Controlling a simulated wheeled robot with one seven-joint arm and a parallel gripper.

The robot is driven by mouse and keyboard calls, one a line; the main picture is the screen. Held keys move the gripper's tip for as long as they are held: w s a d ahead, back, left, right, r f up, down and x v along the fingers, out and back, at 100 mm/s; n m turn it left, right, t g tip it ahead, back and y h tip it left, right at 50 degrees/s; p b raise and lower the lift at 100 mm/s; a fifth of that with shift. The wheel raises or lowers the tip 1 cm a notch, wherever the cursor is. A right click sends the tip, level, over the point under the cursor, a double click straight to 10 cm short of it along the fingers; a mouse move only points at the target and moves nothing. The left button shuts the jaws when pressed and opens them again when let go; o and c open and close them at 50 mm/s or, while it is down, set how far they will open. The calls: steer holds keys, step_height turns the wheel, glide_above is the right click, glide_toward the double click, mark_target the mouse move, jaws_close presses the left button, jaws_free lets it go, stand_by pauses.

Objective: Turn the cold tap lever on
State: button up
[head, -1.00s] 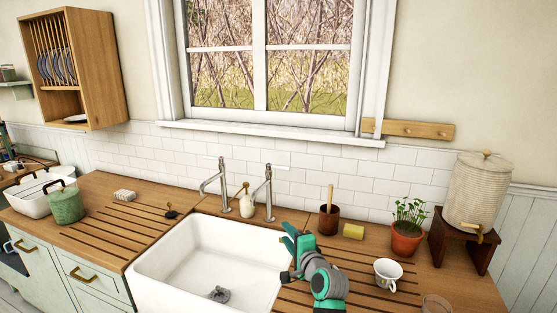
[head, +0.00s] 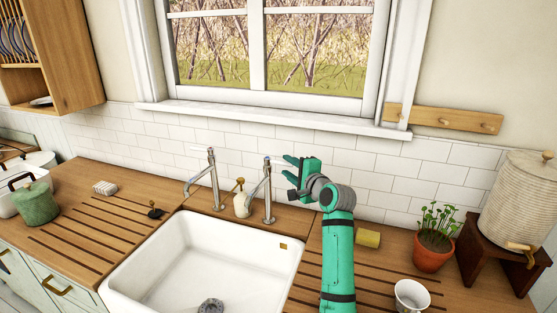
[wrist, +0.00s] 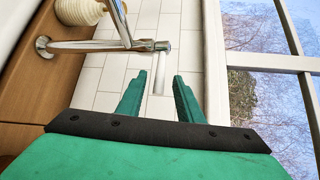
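The cold tap (head: 267,192) is the right one of two chrome taps behind the sink, with a blue mark at its top. Its pale lever (head: 279,161) sticks out to the right toward my gripper (head: 287,168). In the wrist view the tap post (wrist: 85,46) lies sideways, and the lever (wrist: 159,78) points toward my gripper (wrist: 158,77). The lever's end appears between the two green fingertips, which stand apart on either side. The fingers are open and I see no clear contact with the lever.
The other tap (head: 213,180) and a soap bottle (head: 241,203) stand left of the cold tap. The white sink (head: 200,255) is in front. A yellow sponge (head: 368,238), potted plant (head: 434,240) and mug (head: 411,294) stand right of my arm. The tiled wall is close behind.

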steer(key=x, duration=0.8)
jaws_close()
